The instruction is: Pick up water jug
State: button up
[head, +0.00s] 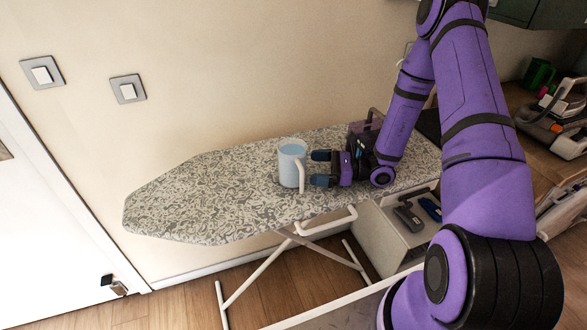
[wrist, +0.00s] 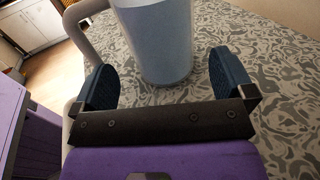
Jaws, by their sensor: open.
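The water jug (head: 290,163) is light blue and stands upright on the patterned ironing board (head: 190,200). Its pale handle faces the front right in the head view. My gripper (head: 321,168) is just to the right of the jug, at board height, with its fingers pointing at it. In the wrist view the jug (wrist: 158,40) stands just ahead of my open gripper (wrist: 160,80), centred between the dark blue fingertips. The handle is at the left there, beyond the left finger. The jug's top is cut off in the wrist view.
A dark boxy object (head: 364,135) stands on the board behind my gripper. The wall (head: 200,90) runs along the board's far side. A counter with appliances (head: 560,110) is at the right. The board's left half is clear.

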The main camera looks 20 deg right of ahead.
aim_at(295, 156)
jog(key=shift+x, duration=3.5)
jog(key=c, duration=1.2)
jog(key=shift+o, duration=0.2)
jog(key=shift+r, duration=0.2)
jog(key=shift+r, duration=1.55)
jog(key=shift+d+r, duration=0.1)
jog(key=shift+d, duration=0.05)
jog(key=s+d+r, duration=0.1)
jog(key=s+d, duration=0.8)
jog(key=s, duration=0.3)
jog(key=shift+s+d+r, duration=0.2)
jog(key=shift+d, duration=0.1)
